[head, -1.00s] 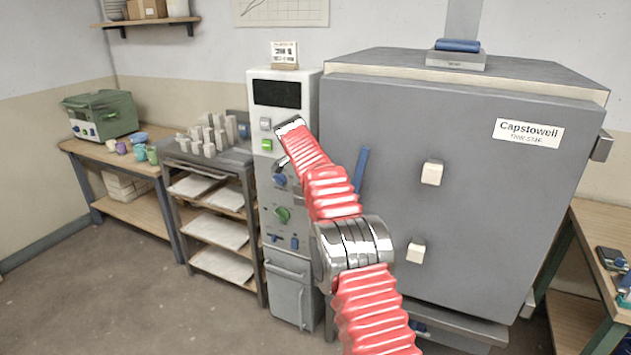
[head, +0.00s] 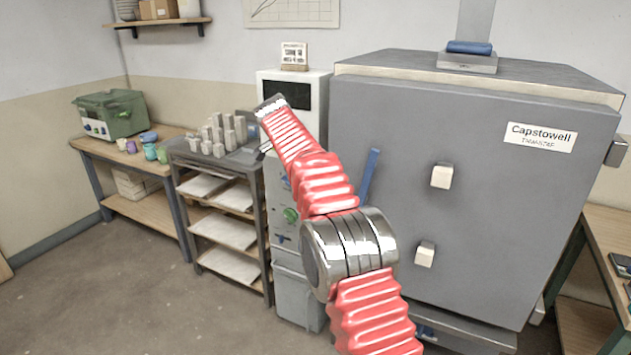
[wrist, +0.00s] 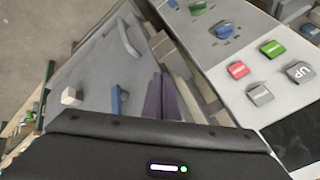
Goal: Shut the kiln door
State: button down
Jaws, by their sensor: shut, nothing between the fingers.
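The grey kiln door (head: 470,200), labelled Capstowell, fills the right of the head view, with two pale plugs and a blue handle (head: 369,178) near its left edge. In the wrist view the door's face (wrist: 95,75) lies at the left, with the blue handle (wrist: 117,100) and a pale plug. Pale strips show between it and the control panel; I cannot tell how wide any gap is. My gripper (wrist: 160,98) is shut and empty, beside the blue handle in that picture. My red arm hides part of the control panel in the head view.
The control column (head: 292,95) stands left of the door; its buttons show large in the wrist view. Further left are a rack (head: 222,200) of shelves and a bench (head: 130,150). A wooden table (head: 610,225) stands at the right. Floor at the left is clear.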

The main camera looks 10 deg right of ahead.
jog(key=shift+s+a+r, duration=0.2)
jog(key=shift+a+r, duration=0.4)
jog(key=shift+r, duration=0.2)
jog(key=s+a+f+n+g+y, duration=0.2)
jog(key=s+f+n, duration=0.4)
jog(key=f+n, duration=0.3)
jog(key=s+d+r+n, duration=0.1)
jog(key=s+d+n, duration=0.1)
jog(key=s, duration=1.4)
jog(key=s+d+r+n+t+y, duration=0.1)
jog(key=s+d, duration=0.3)
jog(key=s, duration=1.1)
jog(key=s+d+n+y, duration=0.1)
jog(key=s+n, duration=0.3)
jog(key=s, duration=1.2)
jog(key=shift+s+d+r+t, duration=0.3)
jog(key=shift+d+r+t, duration=0.1)
jog(key=shift+d, duration=0.5)
